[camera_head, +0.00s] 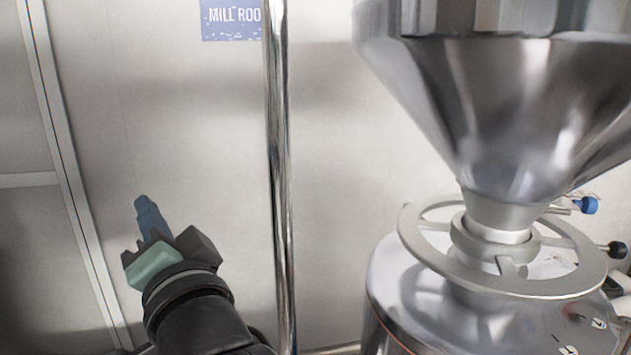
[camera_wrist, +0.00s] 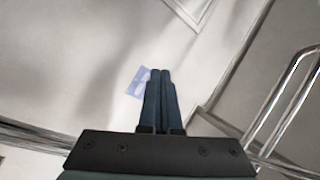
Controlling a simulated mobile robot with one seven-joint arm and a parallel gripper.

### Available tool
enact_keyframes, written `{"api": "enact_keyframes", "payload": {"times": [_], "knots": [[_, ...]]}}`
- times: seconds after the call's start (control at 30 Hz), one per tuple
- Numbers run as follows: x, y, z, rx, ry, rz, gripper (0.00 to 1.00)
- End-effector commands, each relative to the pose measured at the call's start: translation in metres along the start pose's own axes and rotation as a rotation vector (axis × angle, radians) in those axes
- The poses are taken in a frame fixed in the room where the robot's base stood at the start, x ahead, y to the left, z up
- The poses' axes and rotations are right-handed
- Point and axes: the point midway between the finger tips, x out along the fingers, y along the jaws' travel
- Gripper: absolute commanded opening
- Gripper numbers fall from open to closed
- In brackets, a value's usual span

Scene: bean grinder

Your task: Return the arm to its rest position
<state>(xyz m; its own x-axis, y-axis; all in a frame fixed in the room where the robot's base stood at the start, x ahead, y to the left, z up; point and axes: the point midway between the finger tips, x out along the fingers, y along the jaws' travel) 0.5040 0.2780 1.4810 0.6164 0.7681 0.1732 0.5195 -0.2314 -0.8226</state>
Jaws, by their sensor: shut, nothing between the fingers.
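My gripper (camera_head: 148,212) is at the lower left in the head view, in front of the pale wall and left of the metal pole. Its blue fingers point up. In the wrist view my gripper (camera_wrist: 160,75) shows its two fingers side by side, shut and with nothing between them. The fingers touch nothing that I can see.
The steel grinder hopper (camera_head: 510,110) and its round body with a ring handwheel (camera_head: 420,240) fill the right side. A shiny vertical pole (camera_head: 279,180) stands between my arm and the grinder. A blue "MILL ROOM"-type sign (camera_head: 231,18) is on the wall. Bent metal rails (camera_wrist: 285,105) show in the wrist view.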

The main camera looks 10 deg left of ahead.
Motion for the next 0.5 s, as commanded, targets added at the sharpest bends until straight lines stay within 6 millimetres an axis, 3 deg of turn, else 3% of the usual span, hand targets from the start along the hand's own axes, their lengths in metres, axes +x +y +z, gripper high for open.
{"api": "enact_keyframes", "payload": {"times": [0.03, 0.2, 0.33, 0.5], "knots": [[-0.016, -0.004, -0.034, -0.139, 0.113, 0.011, 0.0], [-0.083, -0.032, -0.132, -0.622, 0.471, 0.113, 0.0], [-0.143, -0.063, -0.182, -0.95, 0.708, 0.239, 0.0], [-0.203, -0.095, -0.212, -1.232, 0.907, 0.393, 0.0]]}}
